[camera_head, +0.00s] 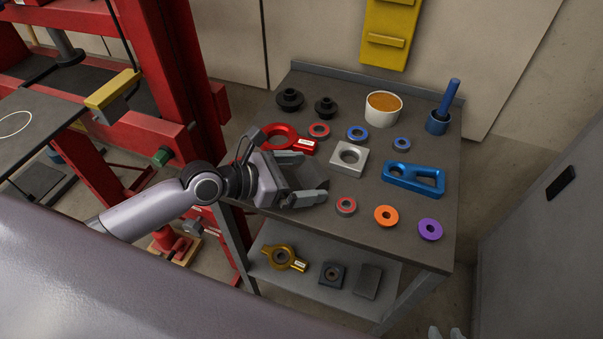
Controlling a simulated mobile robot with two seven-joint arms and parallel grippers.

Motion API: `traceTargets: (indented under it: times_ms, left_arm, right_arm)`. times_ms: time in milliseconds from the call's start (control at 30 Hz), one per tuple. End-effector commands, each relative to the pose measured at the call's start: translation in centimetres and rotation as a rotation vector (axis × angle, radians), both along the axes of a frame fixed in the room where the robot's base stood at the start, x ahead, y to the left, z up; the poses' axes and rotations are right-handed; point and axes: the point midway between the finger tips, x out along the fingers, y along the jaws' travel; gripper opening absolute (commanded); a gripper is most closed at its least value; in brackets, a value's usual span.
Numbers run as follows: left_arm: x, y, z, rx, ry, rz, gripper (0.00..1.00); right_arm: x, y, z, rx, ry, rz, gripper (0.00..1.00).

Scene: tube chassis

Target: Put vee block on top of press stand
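A plain dark grey block (314,177), probably the vee block, lies on the grey worktable beside my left gripper; I cannot make out a groove. My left gripper (308,176) is over the table's left part, its fingers spread apart on either side of the block's near part. I cannot see either finger pressing on it. The red press frame (185,75) stands at the left. A dark plate with a white ring (48,112), possibly the press stand's top, is at the far left. My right gripper (445,333) shows only two separated fingertips at the bottom edge.
The worktable (410,225) holds a silver square block (348,158), a red ring-ended part (280,138), a blue bracket (414,180), a white cup (383,108) and several coloured rings. Its lower shelf (325,258) holds more parts. A grey cabinet (540,240) stands right.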

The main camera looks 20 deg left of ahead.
Motion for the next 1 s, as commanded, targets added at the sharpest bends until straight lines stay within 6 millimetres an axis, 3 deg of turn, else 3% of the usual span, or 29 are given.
traceTargets:
  times_ms: [367,1000]
  left_arm:
    - [-0.4,0.5,0.4,0.002,0.001,0.001,0.99]
    - [-6.8,7.3,4.1,0.003,0.003,0.0,0.99]
  right_arm:
    - [0.0,0.0,0.1,0.0,0.0,0.0,0.34]
    - [0.0,0.0,0.1,0.0,0.0,0.0,0.34]
